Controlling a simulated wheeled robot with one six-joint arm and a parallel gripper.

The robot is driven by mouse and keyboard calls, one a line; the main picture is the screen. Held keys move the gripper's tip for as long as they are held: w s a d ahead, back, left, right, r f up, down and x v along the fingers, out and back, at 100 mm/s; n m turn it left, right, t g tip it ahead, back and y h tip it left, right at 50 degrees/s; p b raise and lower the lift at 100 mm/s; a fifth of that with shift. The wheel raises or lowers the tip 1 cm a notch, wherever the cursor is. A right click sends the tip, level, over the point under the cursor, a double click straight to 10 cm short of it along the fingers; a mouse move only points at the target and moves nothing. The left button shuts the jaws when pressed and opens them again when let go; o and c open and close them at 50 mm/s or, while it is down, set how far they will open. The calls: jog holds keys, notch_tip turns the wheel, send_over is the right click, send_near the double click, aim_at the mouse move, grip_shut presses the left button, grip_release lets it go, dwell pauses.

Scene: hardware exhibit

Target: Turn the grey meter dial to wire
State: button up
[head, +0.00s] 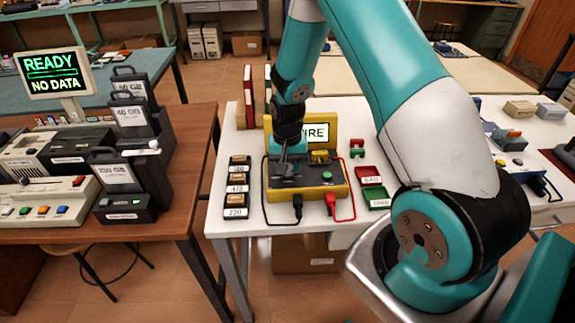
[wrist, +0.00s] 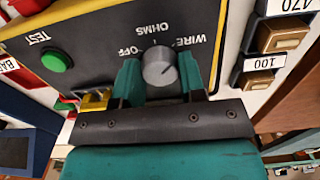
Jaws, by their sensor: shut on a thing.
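The yellow and black meter (head: 334,180) stands on the white table, and its black face fills the top of the wrist view (wrist: 100,35). The grey dial (wrist: 158,66) is on that face, with the labels OFF, OHMS and WIRE around it. My gripper (wrist: 160,78) has a teal finger on each side of the dial and is shut on it. In the head view my gripper (head: 284,152) reaches down onto the meter, hiding the dial. The meter's screen (head: 318,133) shows "IRE", its left part hidden by my arm. I cannot clearly read the dial's pointer.
A green TEST button (wrist: 56,61) and a yellow part (wrist: 94,100) are on the meter near my gripper. Black and red leads (head: 342,206) run from its front. Labelled blocks (head: 237,188) stand to its left. Red and green trays (head: 370,174) lie to its right.

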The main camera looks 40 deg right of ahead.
jog(key=shift+w+d+r, duration=0.1)
jog(key=o, duration=0.9)
notch_tip(320, 180, up, 17)
jog(key=shift+r+b, duration=0.15)
jog(key=shift+b, duration=0.45)
